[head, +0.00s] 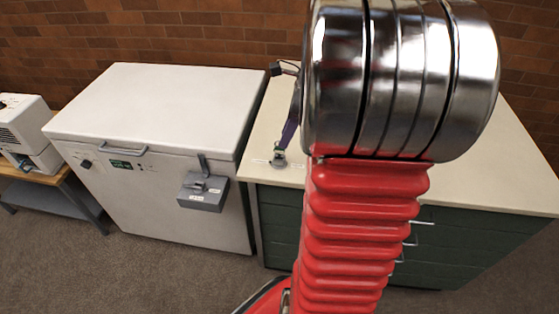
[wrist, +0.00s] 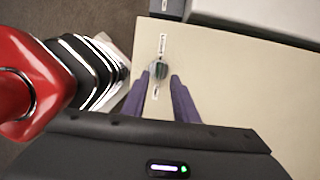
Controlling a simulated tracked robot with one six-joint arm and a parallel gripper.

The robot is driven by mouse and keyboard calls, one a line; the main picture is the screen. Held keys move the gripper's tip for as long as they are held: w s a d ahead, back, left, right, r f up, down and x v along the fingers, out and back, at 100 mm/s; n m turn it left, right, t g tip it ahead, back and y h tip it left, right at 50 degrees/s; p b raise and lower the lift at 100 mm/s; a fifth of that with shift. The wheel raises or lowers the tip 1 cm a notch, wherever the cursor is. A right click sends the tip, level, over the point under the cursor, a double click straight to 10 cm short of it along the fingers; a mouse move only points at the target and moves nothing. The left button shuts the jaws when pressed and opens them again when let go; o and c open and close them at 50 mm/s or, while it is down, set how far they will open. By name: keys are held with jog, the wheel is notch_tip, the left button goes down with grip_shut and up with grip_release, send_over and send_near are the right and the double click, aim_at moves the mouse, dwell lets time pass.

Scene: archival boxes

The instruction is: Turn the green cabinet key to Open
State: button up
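The green cabinet key (head: 279,150) stands on a small round grey base on the cream counter top, near its left front edge. In the wrist view the key (wrist: 160,70) is a dark green piece on a round grey disc. One white label lies above it and another below; their words are too small to read. My gripper (wrist: 160,77) has two purple fingers, spread apart with the tips beside the key and a gap between them. In the head view one purple finger (head: 290,126) reaches down close to the key; my arm hides the rest.
A white chest freezer (head: 165,105) stands left of the counter, with a grey latch box (head: 203,191) on its front. The counter (head: 520,165) has dark green drawers. A white machine (head: 25,130) sits on a side table at far left.

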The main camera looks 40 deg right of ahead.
aim_at(279, 161)
jog(key=shift+x, duration=2.65)
jog(key=shift+c, duration=0.7)
grip_shut()
